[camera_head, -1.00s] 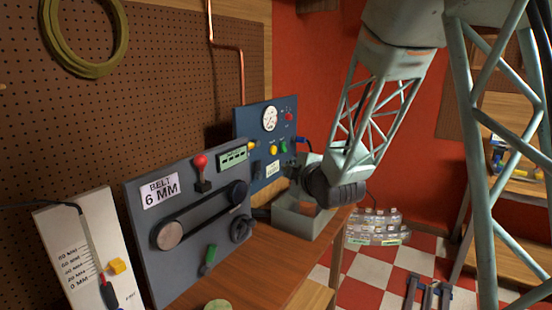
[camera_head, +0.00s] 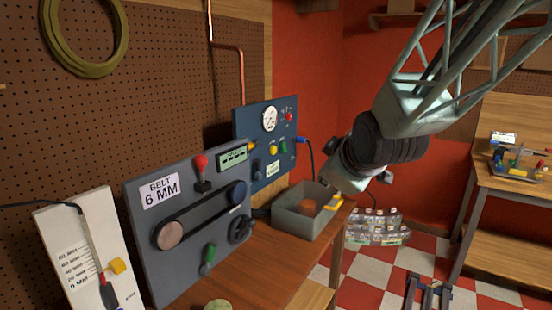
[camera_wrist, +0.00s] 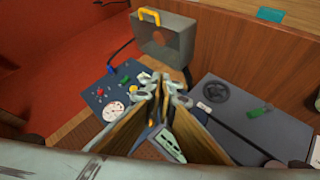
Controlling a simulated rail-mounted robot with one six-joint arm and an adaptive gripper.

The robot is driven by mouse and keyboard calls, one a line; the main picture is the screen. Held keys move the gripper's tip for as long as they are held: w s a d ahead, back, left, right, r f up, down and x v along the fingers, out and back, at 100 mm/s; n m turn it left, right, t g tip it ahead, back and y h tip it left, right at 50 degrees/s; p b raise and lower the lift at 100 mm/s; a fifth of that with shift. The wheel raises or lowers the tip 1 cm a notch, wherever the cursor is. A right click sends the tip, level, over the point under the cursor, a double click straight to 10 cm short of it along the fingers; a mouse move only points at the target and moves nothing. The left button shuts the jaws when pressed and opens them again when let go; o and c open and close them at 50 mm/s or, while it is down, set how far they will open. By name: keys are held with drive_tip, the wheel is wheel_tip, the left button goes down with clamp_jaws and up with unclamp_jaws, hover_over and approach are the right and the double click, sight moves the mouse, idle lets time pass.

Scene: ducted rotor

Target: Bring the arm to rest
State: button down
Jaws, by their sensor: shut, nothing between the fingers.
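My gripper (camera_wrist: 163,85) is in the wrist view, its fingers together with nothing between them. They point toward the blue gauge panel and the belt board. In the head view my arm reaches in from the upper right, and its dark wrist joint is in the air to the right of the grey bin. The fingers cannot be made out clearly there. The grey bin (camera_head: 283,223) stands on the bench end with a brown round thing (camera_head: 307,205) inside. The bin also shows at the top of the wrist view (camera_wrist: 182,28).
The blue gauge panel (camera_head: 255,170) and the grey belt board (camera_head: 150,225) stand along the pegboard wall. A white scale board (camera_head: 75,245) is at left. A rack of small bottles (camera_head: 375,228) is beyond the bench. Wooden shelves (camera_head: 515,188) stand at right; checkered floor lies between.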

drive_tip(key=s+d+m+g, duration=0.2)
drive_tip(key=s+m, duration=0.1)
drive_tip(key=s, duration=1.1)
drive_tip(key=s+d+m+g+h, duration=0.1)
drive_tip(key=s+d+m+g, duration=0.1)
drive_tip(key=s, duration=1.3)
drive_tip(key=s+d+m+g, duration=0.3)
drive_tip(key=s+m, duration=0.3)
drive_tip(key=s, duration=0.9)
drive_tip(key=shift+d+f, duration=0.3)
